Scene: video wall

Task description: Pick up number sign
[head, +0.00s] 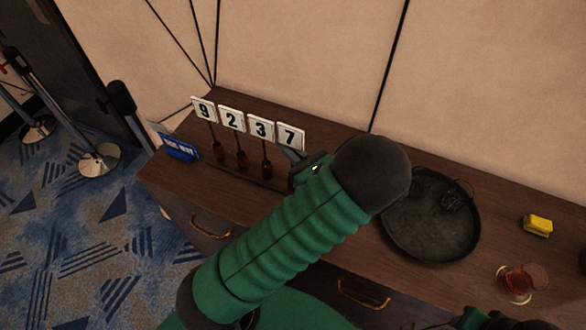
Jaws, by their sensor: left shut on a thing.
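White number signs showing 9 (203,109), 2 (232,119), 3 (261,128) and 7 (290,136) stand in a row on brown posts along a dark rack (236,170) on the wooden cabinet. My left arm reaches in from below and ends at the right end of the row. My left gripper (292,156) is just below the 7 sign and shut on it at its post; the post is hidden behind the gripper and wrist. The 7 sign looks upright and level with its neighbours. My right gripper is not in view; a green and black part of my arm shows at the bottom right edge.
A round black tray (420,243) with a small dark wire item (456,196) lies right of my arm. A yellow block (537,225) and a glass of amber drink (519,285) stand farther right. A blue sign (181,149) is at the left end. The wall is close behind.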

